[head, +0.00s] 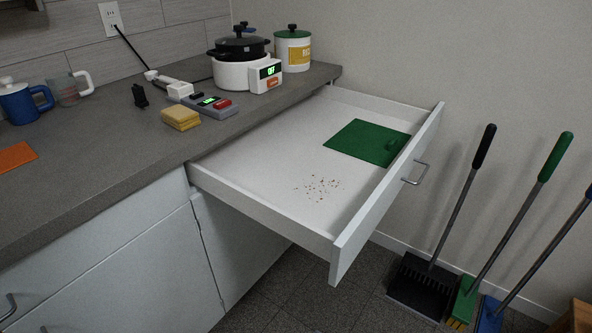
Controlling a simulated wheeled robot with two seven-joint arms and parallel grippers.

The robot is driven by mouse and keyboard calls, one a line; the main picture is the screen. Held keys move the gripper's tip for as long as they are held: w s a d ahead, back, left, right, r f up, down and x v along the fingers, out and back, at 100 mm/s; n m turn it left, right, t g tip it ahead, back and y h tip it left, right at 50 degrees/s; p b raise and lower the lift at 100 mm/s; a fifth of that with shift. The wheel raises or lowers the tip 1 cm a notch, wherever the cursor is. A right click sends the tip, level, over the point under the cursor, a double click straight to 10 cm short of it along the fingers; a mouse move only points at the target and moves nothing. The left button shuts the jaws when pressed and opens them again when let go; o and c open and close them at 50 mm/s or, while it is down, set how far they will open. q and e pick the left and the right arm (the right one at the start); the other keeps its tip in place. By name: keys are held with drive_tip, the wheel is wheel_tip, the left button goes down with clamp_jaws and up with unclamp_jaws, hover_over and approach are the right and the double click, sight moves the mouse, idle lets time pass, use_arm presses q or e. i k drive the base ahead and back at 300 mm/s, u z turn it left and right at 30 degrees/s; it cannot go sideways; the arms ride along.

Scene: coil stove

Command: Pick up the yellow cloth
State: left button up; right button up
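The yellow cloth (181,118) is a small folded, thick block lying on the grey counter near its front edge. It sits just left of a grey device with a red part. Nothing covers it. Neither of my grippers shows in the head view.
Below and right of the cloth, a white drawer (268,212) stands open, with dark crumbs (319,187) and a green board (366,142) inside. The grey device (212,105), a black clip-like item (140,95), a cooker (243,73) and a blue mug (20,103) stand around the cloth.

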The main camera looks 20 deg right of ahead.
sight(183, 117)
drive_tip(key=u, duration=1)
drive_tip(key=k, duration=0.8)
drive_tip(key=z, duration=1.6)
